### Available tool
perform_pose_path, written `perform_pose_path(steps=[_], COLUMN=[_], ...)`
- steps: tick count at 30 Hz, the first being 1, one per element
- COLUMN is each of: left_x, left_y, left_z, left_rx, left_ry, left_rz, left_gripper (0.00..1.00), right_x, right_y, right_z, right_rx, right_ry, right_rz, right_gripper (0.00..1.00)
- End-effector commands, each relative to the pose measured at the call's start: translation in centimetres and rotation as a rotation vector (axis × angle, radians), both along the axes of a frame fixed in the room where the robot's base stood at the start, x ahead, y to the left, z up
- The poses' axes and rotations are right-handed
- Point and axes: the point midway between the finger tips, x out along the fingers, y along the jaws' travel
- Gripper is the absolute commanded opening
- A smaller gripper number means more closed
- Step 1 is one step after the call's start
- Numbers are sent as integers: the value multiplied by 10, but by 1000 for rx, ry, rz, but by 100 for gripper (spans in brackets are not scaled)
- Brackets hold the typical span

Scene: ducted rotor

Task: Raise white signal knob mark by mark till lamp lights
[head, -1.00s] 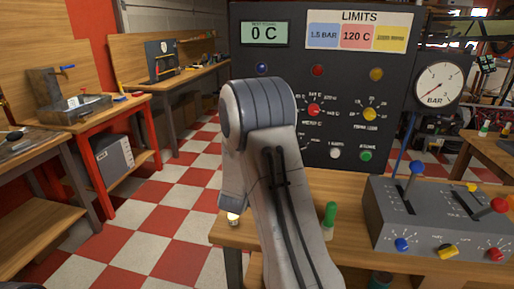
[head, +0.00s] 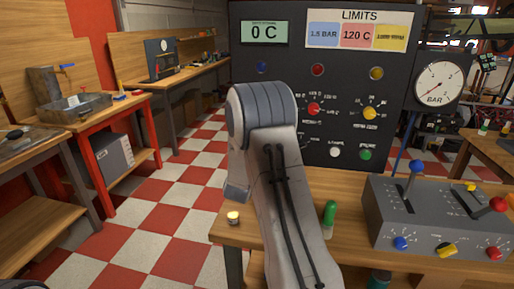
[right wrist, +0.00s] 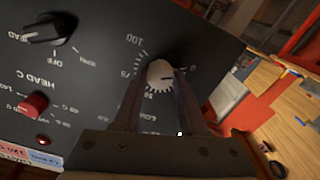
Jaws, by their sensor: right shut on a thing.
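In the right wrist view a white round knob (right wrist: 159,74) with a dark pointer line sits on the dark panel, inside a ring of scale marks with 75 and 100 readable. My right gripper (right wrist: 158,88) is shut on it, one finger on each side. In the head view my arm hides this knob and the gripper. The blue lamp (head: 262,68), red lamp (head: 317,70) and amber lamp (head: 376,73) on the panel (head: 290,150) look unlit. My left gripper is not in view.
A red knob (right wrist: 34,104) and a black knob (right wrist: 48,29) are beside the white one. A small yellow-and-white object (head: 233,218) and a green-capped one (head: 329,214) stand on the bench. A grey lever box (head: 425,215) is at the right.

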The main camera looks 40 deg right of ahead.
Motion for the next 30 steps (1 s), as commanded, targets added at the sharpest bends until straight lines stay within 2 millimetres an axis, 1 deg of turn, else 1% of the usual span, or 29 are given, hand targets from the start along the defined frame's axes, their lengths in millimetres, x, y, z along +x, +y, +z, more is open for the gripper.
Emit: perform_pose_path(steps=[8,21,30], left_x=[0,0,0], left_y=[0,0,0], left_z=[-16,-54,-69], left_rx=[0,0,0], left_ry=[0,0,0], left_rz=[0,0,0], left_gripper=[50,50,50], right_x=[0,0,0], right_y=[0,0,0], right_z=[-3,-3,-2], right_rx=[65,272,369], right_ry=[-79,-324,-433], right_rz=[1,1,1], right_gripper=[0,0,0])
